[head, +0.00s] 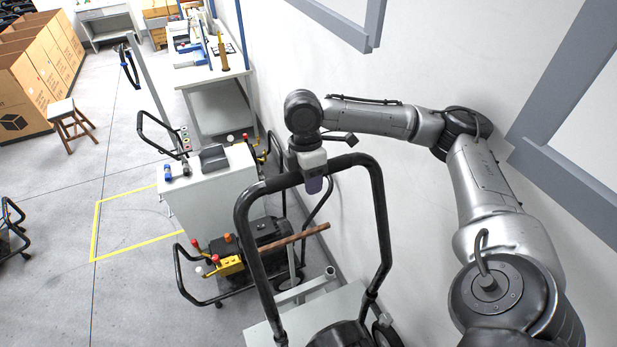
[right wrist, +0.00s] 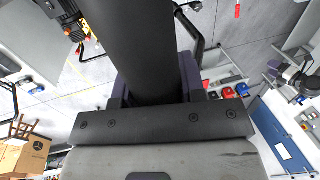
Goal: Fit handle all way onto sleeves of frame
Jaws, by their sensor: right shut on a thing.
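The handle (head: 245,215) is a black U-shaped tube, upright with its crossbar on top. My right gripper (head: 314,183) is shut on the crossbar from above. In the right wrist view the black tube of the handle (right wrist: 135,45) runs between the purple fingers of my right gripper (right wrist: 152,90). The handle's two legs run down to the dark frame and machine (head: 340,336) at the bottom edge of the head view. The sleeves are not clear there, and I cannot tell how far the legs are in them. My left gripper is not in view.
The wall (head: 400,60) is close behind my right arm.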

